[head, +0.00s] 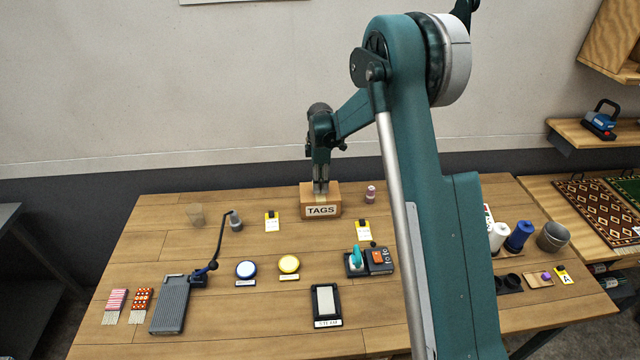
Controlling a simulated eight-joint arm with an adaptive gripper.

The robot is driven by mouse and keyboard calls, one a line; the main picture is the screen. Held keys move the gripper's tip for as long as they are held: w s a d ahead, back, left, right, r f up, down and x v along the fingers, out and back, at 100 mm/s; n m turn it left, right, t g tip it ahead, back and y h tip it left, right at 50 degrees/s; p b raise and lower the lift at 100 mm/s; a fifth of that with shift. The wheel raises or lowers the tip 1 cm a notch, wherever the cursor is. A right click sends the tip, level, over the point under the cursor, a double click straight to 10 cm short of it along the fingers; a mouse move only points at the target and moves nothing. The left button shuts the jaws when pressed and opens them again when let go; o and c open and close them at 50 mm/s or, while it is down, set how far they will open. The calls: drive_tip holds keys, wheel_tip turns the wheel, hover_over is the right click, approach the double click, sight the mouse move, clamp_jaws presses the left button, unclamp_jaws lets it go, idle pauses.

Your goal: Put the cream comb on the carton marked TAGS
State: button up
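The carton marked TAGS (321,211) is a small brown box at the back middle of the wooden table, its label facing me. My gripper (321,187) points straight down over the carton's top, with its fingertips at or just above it. The fingers look close together. A small pale patch shows at the fingertips, too small to tell whether it is the cream comb or part of the carton or fingers. I cannot make out a cream comb anywhere else on the table. My arm hides part of the table's right side.
A thin dark bent arm (226,238) rises from the grey plate (171,305) at left. Bare wood lies between.

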drive_tip(key=shift+r, duration=0.15)
wheel_tip(320, 180, up, 12)
idle(0.7)
drive_tip(key=shift+r, duration=0.1)
idle(0.7)
drive_tip(key=s+d+r+m+t, duration=0.2)
drive_tip(key=s+d+r+m, duration=0.2)
drive_tip(key=s+r, duration=0.65)
drive_tip(key=s+d+r+m+t, duration=0.1)
drive_tip(key=s+d+r+m, duration=0.3)
drive_tip(key=s+r, duration=0.65)
drive_tip(key=s+d+f+m+t, duration=0.2)
drive_tip(key=s+m, duration=0.3)
drive_tip(key=s, duration=1)
drive_tip(key=s+d+f+m+t, duration=0.2)
drive_tip(key=s+d+f+m, duration=0.1)
drive_tip(key=s, duration=1.1)
drive_tip(key=shift+s+f+m, duration=0.35)
drive_tip(key=shift+f+m, duration=0.3)
drive_tip(key=shift+m, duration=0.35)
